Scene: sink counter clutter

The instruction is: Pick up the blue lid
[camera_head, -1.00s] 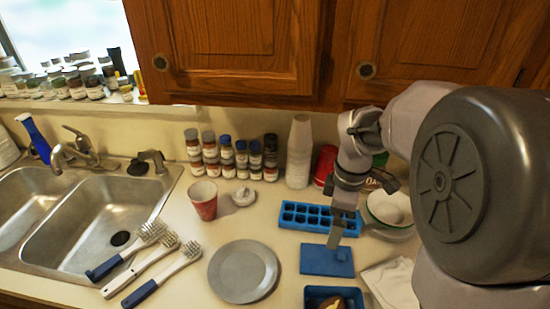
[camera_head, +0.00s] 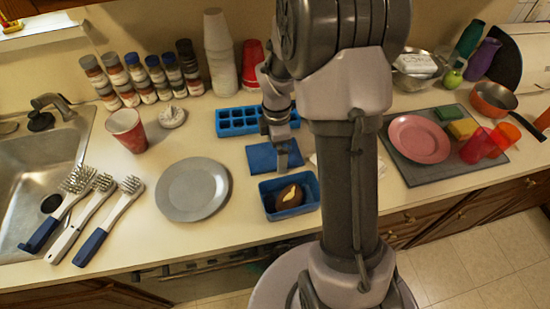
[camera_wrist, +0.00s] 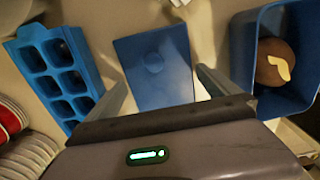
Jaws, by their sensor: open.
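The blue lid (camera_head: 262,159) is a flat rectangular piece lying on the counter between the blue ice tray and the blue container. It also shows in the wrist view (camera_wrist: 155,72), ahead of and between my fingers. My gripper (camera_head: 283,160) is open and empty, over the right part of the lid in the head view. In the wrist view my gripper (camera_wrist: 160,85) has one finger on each side of the lid. I cannot tell whether the fingers touch it. My arm hides the counter just right of the lid.
The blue ice tray (camera_head: 240,121) lies behind the lid. The blue container (camera_head: 268,205) holding a brown item (camera_head: 289,197) is in front. A grey plate (camera_head: 193,190) lies to the left. A pink plate (camera_head: 419,139) is on a grey mat at the right.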

